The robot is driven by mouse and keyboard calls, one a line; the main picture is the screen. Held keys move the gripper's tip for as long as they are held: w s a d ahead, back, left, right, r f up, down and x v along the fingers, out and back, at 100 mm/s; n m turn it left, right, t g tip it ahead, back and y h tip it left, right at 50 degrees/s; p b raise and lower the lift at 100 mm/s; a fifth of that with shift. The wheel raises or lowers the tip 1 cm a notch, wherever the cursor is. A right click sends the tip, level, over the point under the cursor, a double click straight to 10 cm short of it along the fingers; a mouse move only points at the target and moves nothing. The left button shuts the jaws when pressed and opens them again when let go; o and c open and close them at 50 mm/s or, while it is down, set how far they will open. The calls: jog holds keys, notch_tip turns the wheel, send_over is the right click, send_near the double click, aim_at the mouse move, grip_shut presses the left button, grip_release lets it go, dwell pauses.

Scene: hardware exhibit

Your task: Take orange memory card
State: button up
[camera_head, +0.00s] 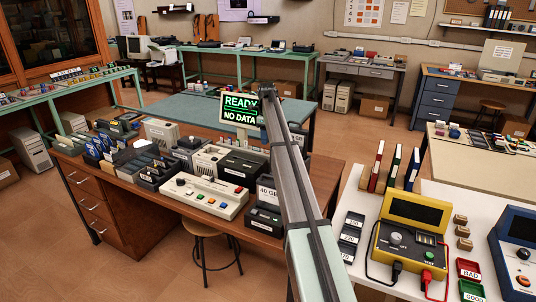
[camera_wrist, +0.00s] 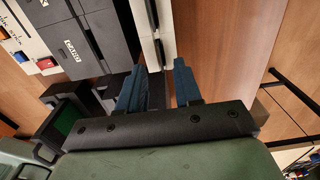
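I cannot make out an orange memory card for certain in either view. In the wrist view my gripper (camera_wrist: 158,88) shows two blue fingers set apart, with nothing seen held between them. The fingertips are beside a pale and dark upright device (camera_wrist: 147,35). A dark grey box with a white label (camera_wrist: 85,30) is to their left. A sign (camera_head: 241,108) reads "READY NO DATA".
A white console with coloured buttons (camera_head: 205,195) sits at the desk's front edge. Several dark card holders (camera_head: 150,165) crowd the desk's left. A yellow tester (camera_head: 410,235) stands on the white table at right.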

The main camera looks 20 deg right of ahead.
aim_at(268, 153)
jog(key=shift+s+d+f, duration=0.1)
jog(key=shift+s+f, duration=0.05)
jog(key=shift+f, duration=2.4)
jog(key=shift+c, duration=0.4)
grip_shut()
